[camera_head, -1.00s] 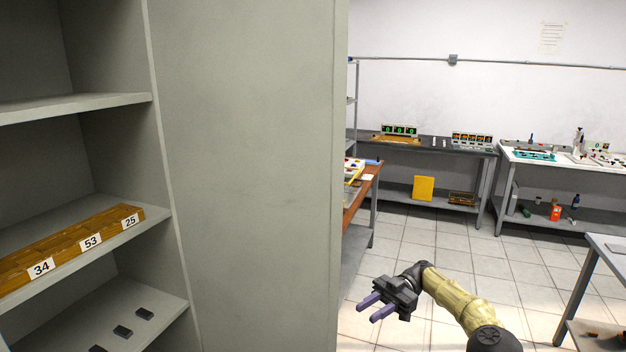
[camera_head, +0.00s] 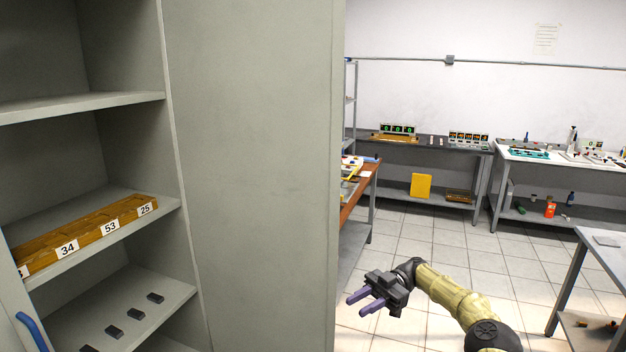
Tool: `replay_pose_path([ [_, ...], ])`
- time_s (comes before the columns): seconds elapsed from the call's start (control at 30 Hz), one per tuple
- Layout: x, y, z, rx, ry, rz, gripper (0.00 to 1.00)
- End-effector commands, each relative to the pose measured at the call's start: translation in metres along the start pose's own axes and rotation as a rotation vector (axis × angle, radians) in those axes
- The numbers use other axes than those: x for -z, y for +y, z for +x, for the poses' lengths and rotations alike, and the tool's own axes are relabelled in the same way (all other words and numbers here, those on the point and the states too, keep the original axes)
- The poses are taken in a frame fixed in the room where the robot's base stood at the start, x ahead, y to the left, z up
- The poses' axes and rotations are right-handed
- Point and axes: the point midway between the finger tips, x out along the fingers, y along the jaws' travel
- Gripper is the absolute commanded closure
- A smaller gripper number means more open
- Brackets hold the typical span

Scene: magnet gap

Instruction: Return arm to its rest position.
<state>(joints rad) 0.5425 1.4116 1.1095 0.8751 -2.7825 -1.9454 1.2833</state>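My gripper (camera_head: 366,302) is at the lower middle of the view, at the end of my yellow arm (camera_head: 445,290), over the tiled floor. Its two purple fingers point left and stand apart with a gap between them. Nothing shows between them. The arm reaches in from the lower right, with a dark joint near the bottom edge. The gripper is in front of and to the right of the grey cabinet's side panel and appears to touch nothing.
The open grey cabinet (camera_head: 255,180) fills the left. Its shelves hold a wooden tray (camera_head: 85,236) numbered 34, 53 and 25, and several dark blocks (camera_head: 114,331). Benches stand along the back wall, and a table (camera_head: 600,260) at right. Floor (camera_head: 420,235) lies open between.

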Motion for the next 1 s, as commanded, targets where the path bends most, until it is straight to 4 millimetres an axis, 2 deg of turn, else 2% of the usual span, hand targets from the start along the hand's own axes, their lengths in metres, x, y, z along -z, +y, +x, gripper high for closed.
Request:
replay_pose_path([
  [0.37, 0.053, 0.046, 0.048, -0.109, 0.058, -0.082, 0.70],
  [0.57, 0.093, 0.088, 0.094, -0.249, 0.095, -0.112, 0.70],
  [0.7, 0.119, 0.124, 0.126, -0.425, 0.094, -0.103, 0.70],
  [0.83, 0.129, 0.151, 0.142, -0.616, 0.052, -0.069, 0.70],
  [1.0, 0.128, 0.171, 0.142, -0.886, -0.061, 0.008, 0.70],
])
